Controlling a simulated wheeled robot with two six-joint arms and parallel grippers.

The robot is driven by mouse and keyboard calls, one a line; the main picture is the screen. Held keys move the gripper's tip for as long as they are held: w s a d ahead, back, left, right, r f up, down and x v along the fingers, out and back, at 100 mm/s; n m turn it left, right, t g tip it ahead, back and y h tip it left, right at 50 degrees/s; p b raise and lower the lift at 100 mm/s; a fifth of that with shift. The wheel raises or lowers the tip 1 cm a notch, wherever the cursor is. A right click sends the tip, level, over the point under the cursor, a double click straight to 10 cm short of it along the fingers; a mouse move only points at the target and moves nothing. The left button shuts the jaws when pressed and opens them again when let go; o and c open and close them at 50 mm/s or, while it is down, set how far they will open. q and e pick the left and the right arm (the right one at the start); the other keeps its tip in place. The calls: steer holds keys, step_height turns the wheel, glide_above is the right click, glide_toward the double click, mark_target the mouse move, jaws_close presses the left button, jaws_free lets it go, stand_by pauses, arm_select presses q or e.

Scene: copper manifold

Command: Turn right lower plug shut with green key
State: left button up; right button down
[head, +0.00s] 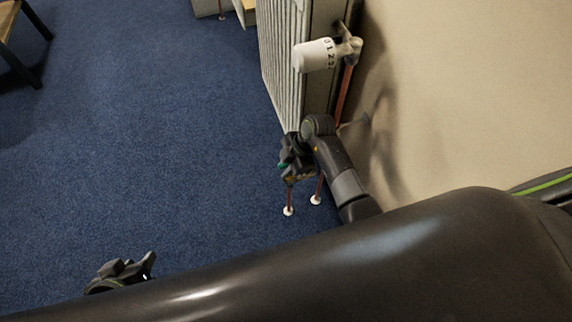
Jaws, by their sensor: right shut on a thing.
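My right gripper (287,166) is at the lower end of the radiator (285,60), just above the floor pipes. A small bit of green, the green key (281,166), shows at its jaws, and the gripper is shut on it. The right lower plug is hidden behind the gripper and wrist, so I cannot tell whether the key sits in it. My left gripper (124,270) is low at the left, over the carpet and far from the radiator. Its fingers are too small and dark to tell whether they are open.
A white thermostat knob (315,56) sticks out at the radiator's upper end. A copper pipe (344,95) runs down beside the beige wall (470,90). Two copper pipes with white floor collars (288,211) stand below my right gripper.

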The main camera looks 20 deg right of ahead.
steer(key=shift+f+b, duration=0.5)
steer(key=shift+f, duration=0.45)
stand_by(1.1)
steer(key=shift+r+m+p, duration=0.15)
steer(key=shift+m+p, duration=0.35)
steer(key=shift+p, duration=0.2)
steer(key=shift+w+m+t+p, duration=0.1)
steer(key=shift+m+t+p, duration=0.3)
steer(key=shift+m, duration=0.1)
steer(key=shift+f, duration=0.2)
